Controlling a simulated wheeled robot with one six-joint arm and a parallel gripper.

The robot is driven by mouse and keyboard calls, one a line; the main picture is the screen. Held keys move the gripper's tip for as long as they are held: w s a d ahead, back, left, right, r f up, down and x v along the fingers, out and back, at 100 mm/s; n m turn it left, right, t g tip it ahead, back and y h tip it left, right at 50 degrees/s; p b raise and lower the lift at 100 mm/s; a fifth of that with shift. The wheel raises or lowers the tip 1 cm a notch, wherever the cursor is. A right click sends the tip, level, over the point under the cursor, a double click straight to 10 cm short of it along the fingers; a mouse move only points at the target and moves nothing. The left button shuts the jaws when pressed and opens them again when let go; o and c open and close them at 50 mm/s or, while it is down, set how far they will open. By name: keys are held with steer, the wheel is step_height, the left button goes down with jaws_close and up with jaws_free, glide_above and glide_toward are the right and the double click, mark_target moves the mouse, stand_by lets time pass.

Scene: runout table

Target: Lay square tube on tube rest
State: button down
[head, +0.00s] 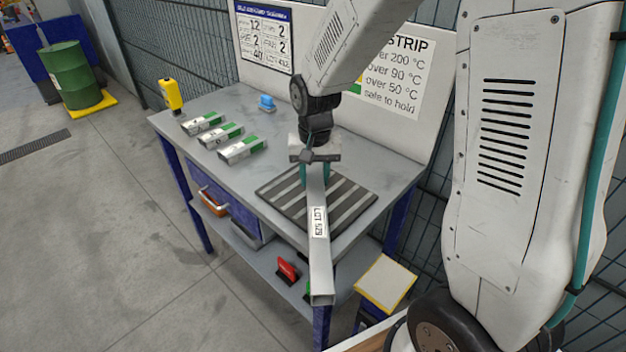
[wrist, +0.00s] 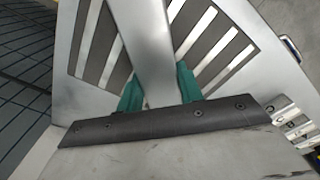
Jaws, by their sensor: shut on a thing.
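My gripper (head: 314,172) is shut on the square tube (head: 318,250), a long grey metal tube with a white "LOT 529" label. The tube's open end points toward the camera and reaches out past the table's front edge. The striped dark mat-like tube rest (head: 345,205) lies on the table under and beside the tube. In the wrist view the green fingertips (wrist: 160,88) sit on both sides of the tube (wrist: 148,40), with the striped rest (wrist: 215,35) behind it. I cannot tell whether the tube touches the rest.
A blue object (head: 266,103) sits near the back panel. A lower shelf holds a red item (head: 288,269). A yellow-edged stool-like top (head: 385,284) stands at the front right.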

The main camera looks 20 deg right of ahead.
steer(key=shift+d+f, duration=0.25)
steer(key=shift+f, duration=0.9)
steer(key=shift+f, duration=0.1)
steer(key=c, duration=0.9)
jaws_free()
